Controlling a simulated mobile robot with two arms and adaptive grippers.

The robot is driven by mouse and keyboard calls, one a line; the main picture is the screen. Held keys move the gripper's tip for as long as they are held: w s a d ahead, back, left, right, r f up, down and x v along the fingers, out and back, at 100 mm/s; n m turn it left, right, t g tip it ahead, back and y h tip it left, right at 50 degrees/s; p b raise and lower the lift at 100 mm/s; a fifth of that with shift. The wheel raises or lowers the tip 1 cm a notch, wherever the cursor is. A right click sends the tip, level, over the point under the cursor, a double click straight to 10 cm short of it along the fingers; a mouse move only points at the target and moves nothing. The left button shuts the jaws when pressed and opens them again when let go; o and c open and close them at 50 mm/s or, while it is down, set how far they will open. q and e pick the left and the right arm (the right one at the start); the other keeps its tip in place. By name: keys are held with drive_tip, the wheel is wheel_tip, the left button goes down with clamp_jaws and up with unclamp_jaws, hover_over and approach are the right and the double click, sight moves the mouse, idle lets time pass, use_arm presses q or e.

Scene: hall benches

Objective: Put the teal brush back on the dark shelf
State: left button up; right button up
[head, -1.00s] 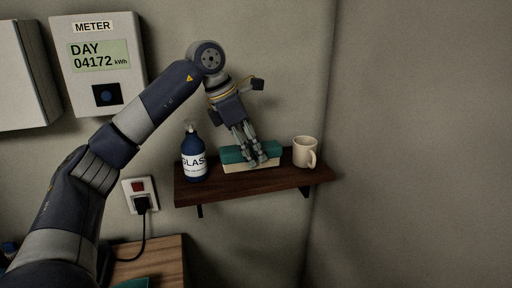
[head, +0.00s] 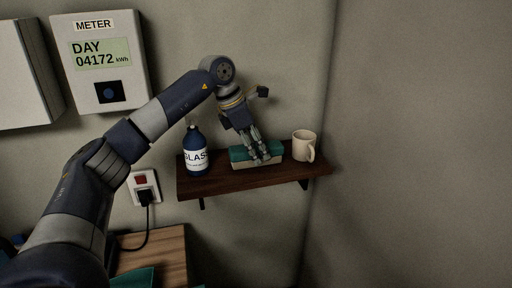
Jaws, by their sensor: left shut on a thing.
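The teal brush (head: 240,154), a teal block with a pale cream underside, is at the dark shelf (head: 235,183), between the bottle and the mug. My left gripper (head: 262,158) reaches down from above and is shut on the brush, its fingers covering part of the brush's front. The brush is level and its underside looks at or very near the shelf top; I cannot tell whether it bears on it. My right gripper is not in view.
A meter (head: 103,90) and a socket with a plug (head: 144,187) are on the wall. A wooden bench top (head: 160,255) lies below.

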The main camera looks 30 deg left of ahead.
use_arm(q)
drive_tip(key=shift+f, duration=0.15)
drive_tip(key=o, duration=1.4)
drive_tip(key=shift+a+r, duration=0.1)
drive_tip(key=shift+r, duration=0.35)
drive_tip(key=b+v, duration=0.1)
drive_tip(key=v, duration=1)
drive_tip(key=shift+s+r, duration=0.15)
drive_tip(key=shift+r, duration=0.05)
drive_tip(key=shift+a, duration=0.1)
